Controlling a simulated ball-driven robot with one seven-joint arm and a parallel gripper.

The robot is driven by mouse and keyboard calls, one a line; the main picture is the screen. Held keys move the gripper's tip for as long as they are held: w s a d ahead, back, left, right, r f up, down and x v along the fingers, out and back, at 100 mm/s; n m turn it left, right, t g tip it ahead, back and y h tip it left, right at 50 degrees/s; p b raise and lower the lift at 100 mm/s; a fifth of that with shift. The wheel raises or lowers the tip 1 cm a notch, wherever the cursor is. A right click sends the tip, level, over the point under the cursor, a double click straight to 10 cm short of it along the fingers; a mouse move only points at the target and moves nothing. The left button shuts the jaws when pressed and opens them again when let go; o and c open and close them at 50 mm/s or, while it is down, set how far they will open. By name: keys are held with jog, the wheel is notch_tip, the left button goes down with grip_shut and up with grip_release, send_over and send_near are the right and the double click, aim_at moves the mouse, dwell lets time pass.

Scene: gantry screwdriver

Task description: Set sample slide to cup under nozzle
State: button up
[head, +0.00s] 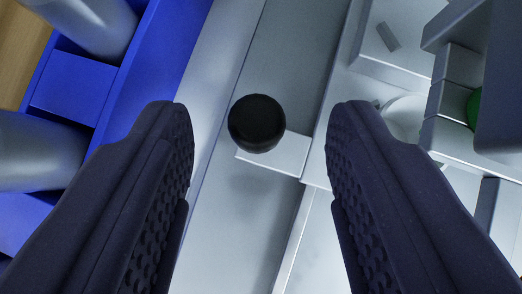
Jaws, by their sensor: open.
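My gripper (260,115) is open and empty, with its two dark textured fingers spread wide in the head view. A round black knob (257,124) shows between the fingertips, a little apart from both. It sits over a pale block (282,154) in a grey channel, which looks like the slide. A white round thing (402,115), perhaps the cup, is partly hidden behind the right finger and grey blocks. I cannot make out the nozzle for certain.
A blue rack (72,86) with grey cylinders (95,22) stands at the left. Grey blocks (455,98) and a large grey body (503,75) crowd the right, with a green part (474,108) among them. The grey channel (300,50) runs clear beyond the knob.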

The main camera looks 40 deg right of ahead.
jog(key=p+v, duration=0.1)
jog(key=v, duration=0.4)
jog(key=shift+s+r, duration=0.1)
jog(key=shift+a, duration=0.1)
